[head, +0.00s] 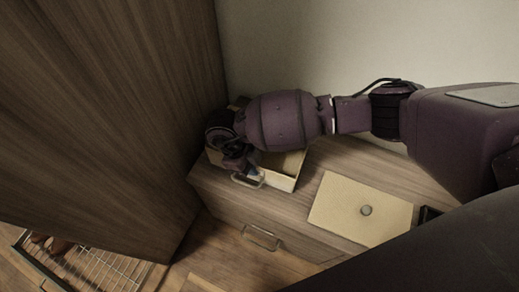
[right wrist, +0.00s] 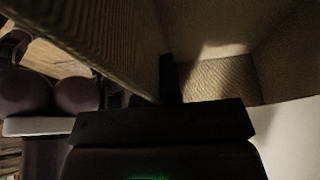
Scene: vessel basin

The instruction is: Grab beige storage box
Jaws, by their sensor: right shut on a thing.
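The beige storage box (head: 286,171) stands open on top of the wooden cabinet, close to the tall wood panel. A metal handle (head: 247,182) shows at its front side. My right gripper (head: 244,165) reaches over the box's left part and is shut on its wall; the arm hides much of the box. In the right wrist view, the box wall (right wrist: 105,32) runs up beside a dark finger of the right gripper (right wrist: 168,82), with the box's inside (right wrist: 222,78) beyond it. My left gripper is not in view.
A beige lid with a round knob (head: 340,200) lies flat on the cabinet top (head: 318,168), right of the box. The tall wood panel (head: 110,110) closes off the left side. A drawer handle (head: 262,240) juts from the cabinet front. A wire rack (head: 95,268) is low at left.

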